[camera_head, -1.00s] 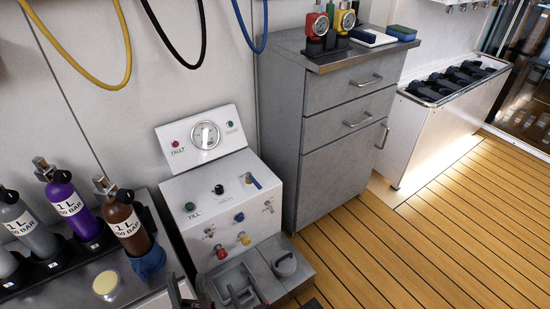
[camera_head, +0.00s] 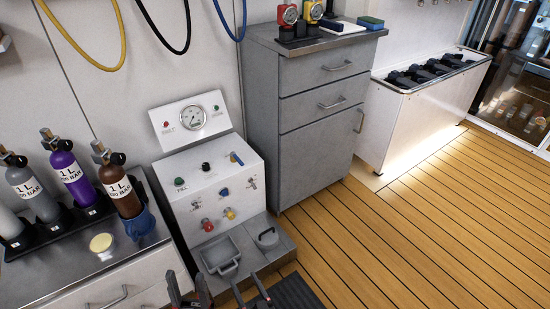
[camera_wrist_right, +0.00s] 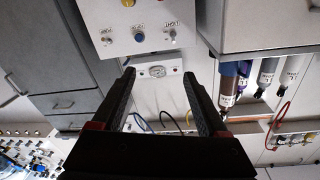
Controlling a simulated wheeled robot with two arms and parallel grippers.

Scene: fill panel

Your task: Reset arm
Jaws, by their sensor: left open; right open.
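My left gripper (camera_head: 188,287) shows at the bottom edge of the head view, its two dark fingers apart and nothing between them. My right gripper (camera_head: 250,287) is to its right at the same edge, also open and empty. In the right wrist view, the right gripper (camera_wrist_right: 159,76) has its fingers spread, with no object between them. The white fill panel (camera_head: 185,176), with a gauge (camera_head: 192,118), knobs and valves, stands beyond both grippers. I see no contact between the grippers and the panel.
Several gas cylinders, including a purple one (camera_head: 72,178) and a brown one (camera_head: 120,192), stand on the left counter (camera_head: 60,272). A grey cabinet (camera_head: 318,140) stands right of the panel. A white bench (camera_head: 400,125) is farther right. The wooden floor (camera_head: 420,230) is clear.

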